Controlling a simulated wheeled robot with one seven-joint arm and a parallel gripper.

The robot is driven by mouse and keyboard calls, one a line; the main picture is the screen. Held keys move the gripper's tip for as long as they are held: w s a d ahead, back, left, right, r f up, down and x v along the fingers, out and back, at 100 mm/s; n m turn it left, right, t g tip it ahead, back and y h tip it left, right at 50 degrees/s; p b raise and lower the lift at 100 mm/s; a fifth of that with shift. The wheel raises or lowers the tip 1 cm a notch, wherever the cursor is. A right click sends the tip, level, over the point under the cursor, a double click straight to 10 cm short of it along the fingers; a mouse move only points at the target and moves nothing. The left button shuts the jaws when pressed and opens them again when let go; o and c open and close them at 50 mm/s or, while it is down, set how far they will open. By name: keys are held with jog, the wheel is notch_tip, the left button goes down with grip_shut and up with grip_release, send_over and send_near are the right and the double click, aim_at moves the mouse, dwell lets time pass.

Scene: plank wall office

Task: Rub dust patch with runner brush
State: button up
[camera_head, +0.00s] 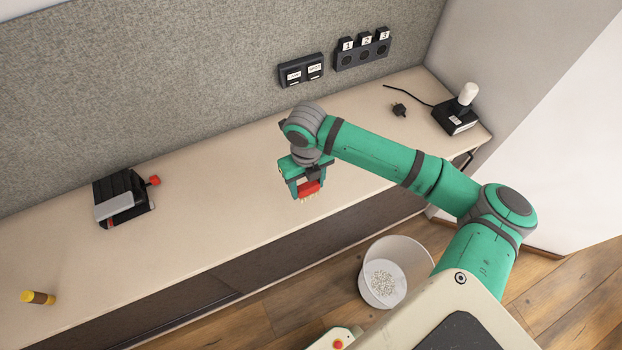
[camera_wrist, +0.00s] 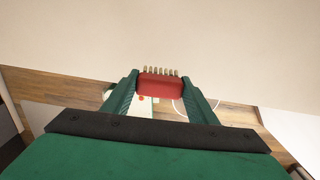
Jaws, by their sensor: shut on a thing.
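My gripper (camera_head: 307,184) is shut on a red brush with short pale bristles, the runner brush (camera_head: 309,189). In the wrist view the brush (camera_wrist: 160,87) sits between the two green fingers of the gripper (camera_wrist: 160,95), its row of bristles pointing away from them. In the head view the brush is near the front edge of the long beige counter (camera_head: 235,200), bristles toward the lower side. I cannot tell whether the bristles touch the counter. I cannot make out a dust patch in either view.
A black device with a red knob (camera_head: 122,198) and a yellow-brown cylinder (camera_head: 38,297) stand on the left. A black box with a white knob (camera_head: 457,115) and a plug (camera_head: 399,109) are at right. Switches (camera_head: 301,70) and sockets (camera_head: 361,50) are on the wall. A bin (camera_head: 408,250) stands on the floor.

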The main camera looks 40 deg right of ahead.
jog(key=shift+w+a+r, duration=0.1)
jog(key=shift+w+r, duration=0.1)
jog(key=shift+r, duration=0.95)
jog(key=shift+s+d+r, duration=0.15)
jog(key=shift+s+d, duration=0.15)
jog(key=shift+d, duration=0.05)
jog(key=shift+a, duration=0.15)
